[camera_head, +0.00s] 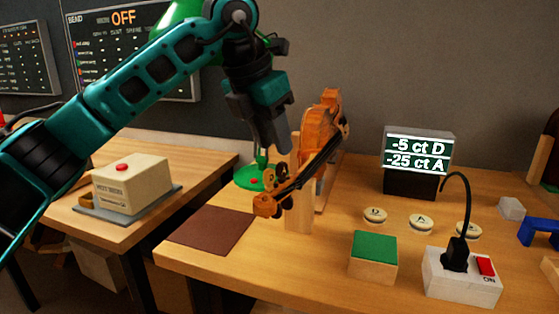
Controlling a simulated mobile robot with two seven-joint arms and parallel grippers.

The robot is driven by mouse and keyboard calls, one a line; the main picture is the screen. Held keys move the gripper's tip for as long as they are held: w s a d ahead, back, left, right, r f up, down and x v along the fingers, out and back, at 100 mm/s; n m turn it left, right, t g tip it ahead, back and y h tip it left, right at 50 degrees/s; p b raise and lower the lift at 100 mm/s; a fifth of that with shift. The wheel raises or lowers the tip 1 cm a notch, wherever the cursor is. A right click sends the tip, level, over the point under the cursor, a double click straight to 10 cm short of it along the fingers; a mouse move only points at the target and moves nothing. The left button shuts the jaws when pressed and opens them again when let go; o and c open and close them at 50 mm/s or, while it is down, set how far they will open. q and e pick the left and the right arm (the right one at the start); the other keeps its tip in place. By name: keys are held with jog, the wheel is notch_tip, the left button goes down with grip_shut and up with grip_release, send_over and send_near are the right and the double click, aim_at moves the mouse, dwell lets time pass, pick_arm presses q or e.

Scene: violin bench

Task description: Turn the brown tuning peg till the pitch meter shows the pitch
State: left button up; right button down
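The violin (320,130) stands on a wooden holder on the bench, its neck and scroll (266,205) pointing toward me. Several small tuning pegs (281,171) sit around the pegbox; they are too small and dark to tell which is the brown one. The pitch meter (418,152) reads "-5 ct D" and "-25 ct A" in white on dark green. My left gripper (280,138) points down just above and behind the pegs, apparently apart from them. Its fingers overlap, so its opening is unclear. My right gripper is out of view.
Round buttons marked D and A (421,222), a green-topped block (374,250) and a power box (462,275) with a red switch and black cable occupy the right bench. A brown mat (212,230) lies front left. A cream box (131,182) with a red button stands left.

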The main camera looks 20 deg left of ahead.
aim_at(279, 164)
pick_arm(q)
jog(key=shift+x, duration=2.25)
grip_shut()
